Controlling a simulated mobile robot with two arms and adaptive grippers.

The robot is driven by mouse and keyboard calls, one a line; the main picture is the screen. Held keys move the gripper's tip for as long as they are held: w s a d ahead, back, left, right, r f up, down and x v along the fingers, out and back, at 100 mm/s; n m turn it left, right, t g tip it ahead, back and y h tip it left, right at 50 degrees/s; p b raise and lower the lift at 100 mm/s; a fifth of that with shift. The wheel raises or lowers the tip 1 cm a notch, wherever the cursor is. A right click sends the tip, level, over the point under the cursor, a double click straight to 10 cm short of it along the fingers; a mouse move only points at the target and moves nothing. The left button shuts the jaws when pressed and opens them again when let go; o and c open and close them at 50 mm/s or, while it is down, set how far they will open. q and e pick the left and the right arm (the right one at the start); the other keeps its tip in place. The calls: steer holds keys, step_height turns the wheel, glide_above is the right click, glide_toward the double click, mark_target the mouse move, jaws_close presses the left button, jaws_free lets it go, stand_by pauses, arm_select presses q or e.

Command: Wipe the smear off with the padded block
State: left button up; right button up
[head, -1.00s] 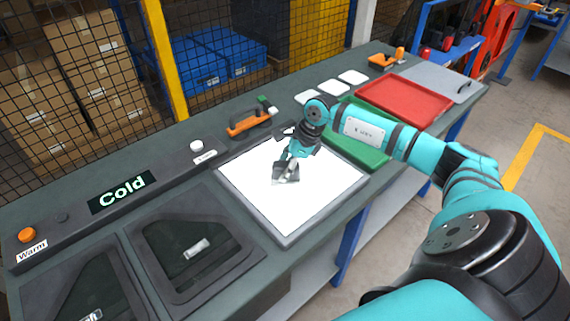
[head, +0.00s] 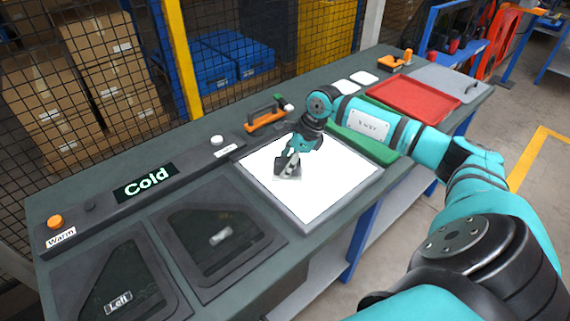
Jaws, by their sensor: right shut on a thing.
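No smear shows on the visible white surface; any mark under the gripper is hidden. My left gripper is not in view.
An orange-handled tool (head: 266,115) lies behind the panel. A green tray (head: 365,143), partly behind my arm, and a red tray (head: 411,98) are to the right. Dark windowed panels (head: 222,237), a "Cold" display (head: 145,182) and an orange button (head: 55,222) are left.

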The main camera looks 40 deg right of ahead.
steer(key=shift+d+r+p, duration=0.25)
steer(key=shift+r+p, duration=0.1)
steer(key=shift+r, duration=0.6)
steer(key=shift+a+r+p, duration=0.1)
steer(key=shift+r+p, duration=0.3)
steer(key=shift+r, duration=0.45)
steer(key=shift+r+p, duration=0.35)
steer(key=shift+r, duration=0.45)
